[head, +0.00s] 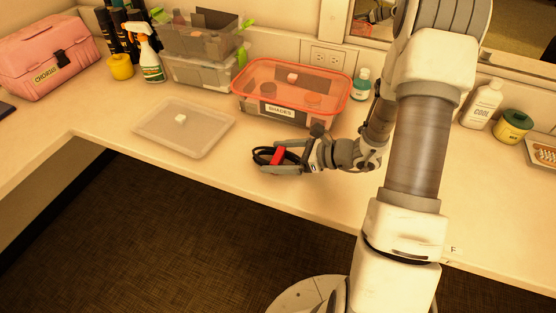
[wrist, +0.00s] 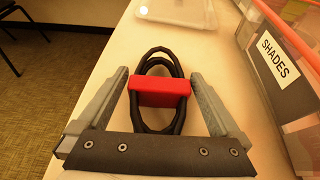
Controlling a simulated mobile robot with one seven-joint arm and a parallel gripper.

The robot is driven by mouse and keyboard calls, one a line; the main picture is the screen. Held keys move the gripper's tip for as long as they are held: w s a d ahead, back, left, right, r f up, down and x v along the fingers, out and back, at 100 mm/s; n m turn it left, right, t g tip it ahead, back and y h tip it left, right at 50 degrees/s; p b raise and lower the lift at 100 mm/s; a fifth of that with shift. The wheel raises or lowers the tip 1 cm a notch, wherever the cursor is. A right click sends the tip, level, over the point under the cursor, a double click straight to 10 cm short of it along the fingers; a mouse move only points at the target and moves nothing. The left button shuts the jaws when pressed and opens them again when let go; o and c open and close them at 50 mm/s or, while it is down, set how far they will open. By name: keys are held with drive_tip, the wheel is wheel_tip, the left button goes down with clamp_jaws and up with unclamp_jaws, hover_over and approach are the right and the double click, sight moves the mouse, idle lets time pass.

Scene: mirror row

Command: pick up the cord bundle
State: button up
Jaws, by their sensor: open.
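The cord bundle (head: 267,156) is a looped black cord with a red band around its middle. It lies on the counter near the front edge, in front of the bin labelled SHADES. In the wrist view the cord bundle (wrist: 160,92) sits between my two fingers. My gripper (head: 268,160) is open around it, with one finger on each side. In the wrist view my gripper (wrist: 160,82) shows small gaps between the fingers and the red band. The far loop of the cord reaches past the fingertips.
The SHADES bin (head: 262,108) with an orange rim stands close behind my gripper. A pink case (head: 45,58) and spray bottle (head: 149,62) stand farther left. The counter's front edge is close.

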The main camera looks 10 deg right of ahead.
drive_tip(key=shift+c, duration=0.3)
drive_tip(key=c, duration=1.4)
drive_tip(key=shift+r, duration=0.1)
drive_tip(key=shift+c, duration=0.2)
